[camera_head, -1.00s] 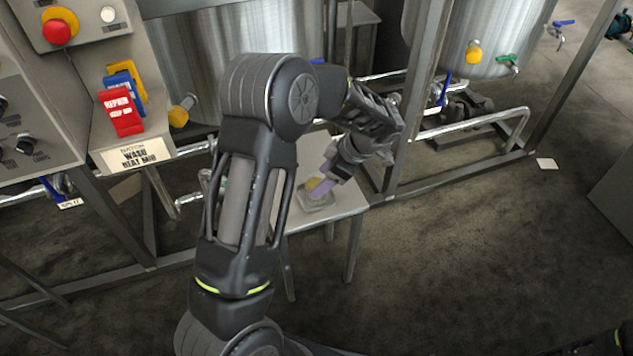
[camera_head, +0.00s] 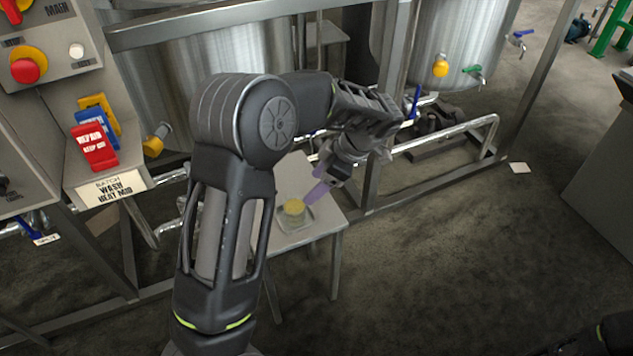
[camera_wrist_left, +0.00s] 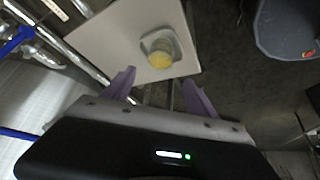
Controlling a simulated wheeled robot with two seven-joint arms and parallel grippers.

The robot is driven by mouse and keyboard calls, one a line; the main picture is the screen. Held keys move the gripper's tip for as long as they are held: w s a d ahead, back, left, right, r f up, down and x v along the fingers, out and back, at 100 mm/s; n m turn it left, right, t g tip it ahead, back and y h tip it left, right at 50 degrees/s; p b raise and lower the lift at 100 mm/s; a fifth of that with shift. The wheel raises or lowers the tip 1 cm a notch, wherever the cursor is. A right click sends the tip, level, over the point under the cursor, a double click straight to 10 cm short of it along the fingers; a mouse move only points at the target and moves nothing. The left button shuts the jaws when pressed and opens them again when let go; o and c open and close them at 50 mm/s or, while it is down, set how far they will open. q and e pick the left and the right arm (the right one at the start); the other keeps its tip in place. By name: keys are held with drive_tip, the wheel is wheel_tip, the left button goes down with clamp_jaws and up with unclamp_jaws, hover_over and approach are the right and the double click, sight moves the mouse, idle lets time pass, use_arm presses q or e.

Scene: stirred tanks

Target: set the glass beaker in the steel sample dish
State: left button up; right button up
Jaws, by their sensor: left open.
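The glass beaker (camera_head: 294,207), with yellow contents, stands upright on a small table and appears to be within the shallow steel sample dish (camera_head: 307,222). In the left wrist view the beaker (camera_wrist_left: 160,59) and the dish rim (camera_wrist_left: 146,39) show ahead of the fingers. My left gripper (camera_head: 318,184) has purple fingers. It is open and empty, up and to the right of the beaker in the head view and apart from it. In the left wrist view the fingertips (camera_wrist_left: 158,82) are spread with nothing between them. My right gripper is out of view.
The small table (camera_head: 310,234) has bare top around the dish. Steel tanks (camera_head: 440,40), pipes and frame posts stand close behind it. A control panel (camera_head: 50,45) with tags is at the left. The floor to the right is mostly clear.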

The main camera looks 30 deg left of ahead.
use_arm(q)
drive_tip(key=s+d+f+m+h, duration=0.35)
drive_tip(key=d+f+m, duration=0.2)
drive_tip(key=f, duration=0.35)
drive_tip(key=s+d+f+m+h, duration=0.2)
drive_tip(key=s+d+f+m, duration=0.2)
drive_tip(key=d+f, duration=0.35)
drive_tip(key=s+d+f+m+t+h, duration=0.1)
drive_tip(key=s+d+f+m+h, duration=0.1)
drive_tip(key=s+d+f+m, duration=0.3)
drive_tip(key=s+d+f+m+t+h, duration=0.1)
drive_tip(key=s+d+f+m, duration=0.3)
drive_tip(key=s, duration=0.6)
drive_tip(key=shift+s+d+f+m+t+h, duration=0.15)
drive_tip(key=shift+d+f+m+t+h, duration=0.2)
drive_tip(key=shift+d+m+h, duration=0.55)
drive_tip(key=shift+d+n, duration=0.15)
drive_tip(key=shift+n, duration=0.1)
wheel_tip(320, 180, up, 17)
drive_tip(key=p, duration=1.7)
